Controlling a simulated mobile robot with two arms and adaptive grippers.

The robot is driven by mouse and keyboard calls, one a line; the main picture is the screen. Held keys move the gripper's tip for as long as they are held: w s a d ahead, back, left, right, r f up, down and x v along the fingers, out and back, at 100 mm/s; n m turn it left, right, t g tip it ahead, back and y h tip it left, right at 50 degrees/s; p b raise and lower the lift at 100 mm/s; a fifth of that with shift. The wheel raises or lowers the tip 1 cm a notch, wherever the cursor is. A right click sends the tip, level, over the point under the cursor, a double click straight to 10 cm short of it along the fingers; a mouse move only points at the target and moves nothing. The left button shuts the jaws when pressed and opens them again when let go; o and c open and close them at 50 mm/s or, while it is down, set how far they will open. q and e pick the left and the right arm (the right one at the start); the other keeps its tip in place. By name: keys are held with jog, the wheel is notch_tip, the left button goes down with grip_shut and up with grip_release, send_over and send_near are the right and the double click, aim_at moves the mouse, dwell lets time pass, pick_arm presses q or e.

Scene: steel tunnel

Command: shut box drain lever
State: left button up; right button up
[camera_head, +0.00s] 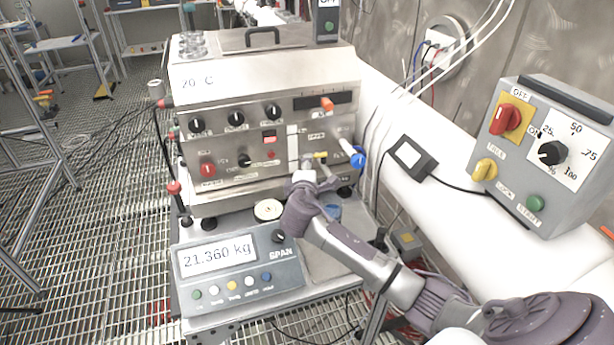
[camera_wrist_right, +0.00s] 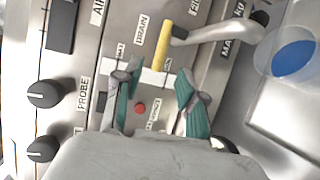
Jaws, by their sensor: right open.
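The steel box (camera_head: 262,75) stands on a metal table, with knobs and switches on its front panel. A yellow-ended lever (camera_wrist_right: 164,46) sits on this panel beside the DRAIN label (camera_wrist_right: 142,29). It shows in the head view as a small yellow patch (camera_head: 320,156). My right gripper (camera_wrist_right: 157,97) is open, its two teal-padded fingers apart with nothing held between them. The yellow lever lies just beyond the fingertips, apart from them. In the head view my right gripper (camera_head: 305,180) is in front of the panel's lower right and partly hides it. My left gripper is not in view.
A silver spout or handle (camera_wrist_right: 215,33) and a blue-bottomed clear cup (camera_wrist_right: 293,55) are near the fingers. A scale (camera_head: 238,272) reading 21.360 kg stands in front of the box. A grey control box (camera_head: 548,150) is at the right.

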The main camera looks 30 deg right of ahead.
jog(key=v, duration=0.5)
dwell(0.4)
